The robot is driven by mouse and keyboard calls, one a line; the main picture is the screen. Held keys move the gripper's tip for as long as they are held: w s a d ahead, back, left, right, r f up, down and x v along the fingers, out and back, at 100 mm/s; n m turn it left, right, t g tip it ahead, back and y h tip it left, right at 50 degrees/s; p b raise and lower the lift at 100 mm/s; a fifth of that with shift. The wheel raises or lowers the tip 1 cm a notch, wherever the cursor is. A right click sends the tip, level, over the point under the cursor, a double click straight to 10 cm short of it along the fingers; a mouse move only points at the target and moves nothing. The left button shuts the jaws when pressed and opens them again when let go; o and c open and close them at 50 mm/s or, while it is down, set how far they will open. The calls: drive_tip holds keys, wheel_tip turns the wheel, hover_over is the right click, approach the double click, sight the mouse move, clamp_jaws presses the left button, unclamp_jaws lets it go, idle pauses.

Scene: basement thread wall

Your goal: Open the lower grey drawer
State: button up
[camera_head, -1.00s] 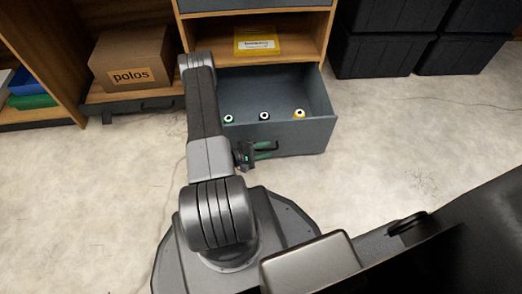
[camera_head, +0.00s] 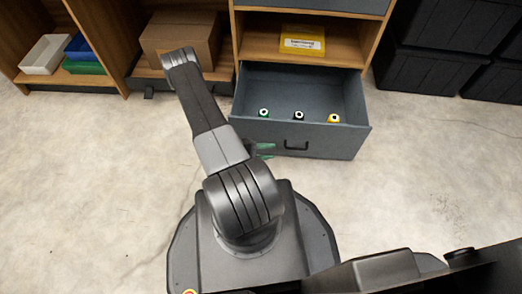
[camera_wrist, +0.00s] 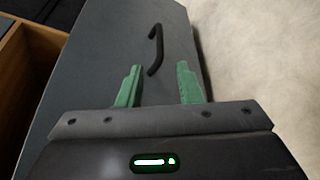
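The lower grey drawer (camera_head: 345,142) stands pulled out from the wooden unit in the head view. Three spools show inside it: a green one (camera_head: 264,113), a black one (camera_head: 299,115) and a yellow one (camera_head: 334,118). Its black handle (camera_head: 296,146) is on the front panel, and the handle (camera_wrist: 156,50) also shows in the wrist view. My gripper (camera_wrist: 160,80) is open, its two green fingers apart. The handle lies ahead of the fingertips, roughly between them, and nothing is held. In the head view my arm mostly hides the gripper, with only a bit of green showing left of the handle.
A yellow box (camera_head: 302,40) sits on the shelf above the drawer. A cardboard box (camera_head: 180,38) and a white bin (camera_head: 45,54) are on low shelves at left. Black crates (camera_head: 440,65) stand at right. The concrete floor in front is clear.

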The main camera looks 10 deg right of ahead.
sight(293, 148)
drive_tip(key=shift+v, duration=1.4)
drive_tip(key=shift+b+x, duration=1.55)
drive_tip(key=shift+x, duration=5.3)
drive_tip(key=shift+s, duration=0.1)
